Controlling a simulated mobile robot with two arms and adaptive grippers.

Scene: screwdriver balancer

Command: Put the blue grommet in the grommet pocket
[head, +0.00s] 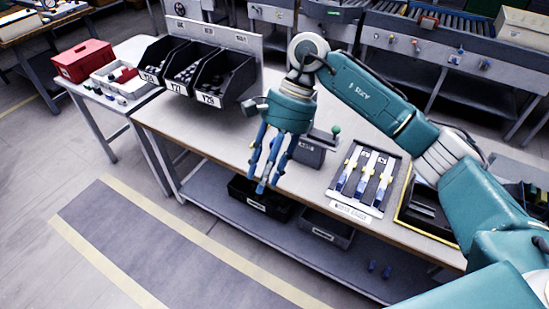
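My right gripper (264,187) hangs over the front edge of the workbench, its blue fingers pointing down. The fingers stand apart with gaps between them, and I see nothing held between them. I cannot make out the blue grommet. A dark tray with a yellow rim (424,233) lies at the bench's right, partly hidden behind my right arm. I cannot tell whether the grommet pocket is in it. My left gripper is not in view.
A white rack with blue-and-yellow tools (344,209) and a grey box with a green knob (310,152) stand on the workbench (228,150). Black labelled bins (223,78) stand at its back left. Dark bins (259,198) sit on the shelf below.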

